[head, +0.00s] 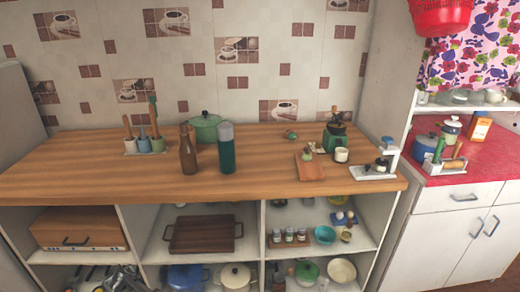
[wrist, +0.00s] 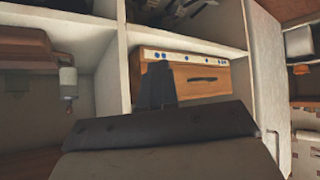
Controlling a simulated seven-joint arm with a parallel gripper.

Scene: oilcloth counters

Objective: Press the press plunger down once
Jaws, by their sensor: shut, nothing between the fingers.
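A small white press-like stand (head: 373,174) sits at the right end of the wooden counter in the head view. It has a flat base, an upright post at its right and a dark, round-topped part (head: 381,163) that looks like the plunger. How far down the plunger sits is too small to tell. My gripper (wrist: 158,72) shows only in the wrist view, as dark fingers shut together with nothing between them. It is in front of the shelves, away from the press, which I cannot make out in the wrist view.
Left of the press are a white cup (head: 341,155), a green grinder (head: 336,137) and a wooden board (head: 309,169). A brown bottle (head: 187,152) and a teal bottle (head: 226,152) stand mid-counter. The counter's front is mostly clear. The wooden drawer box (wrist: 200,79) lies beyond my fingers.

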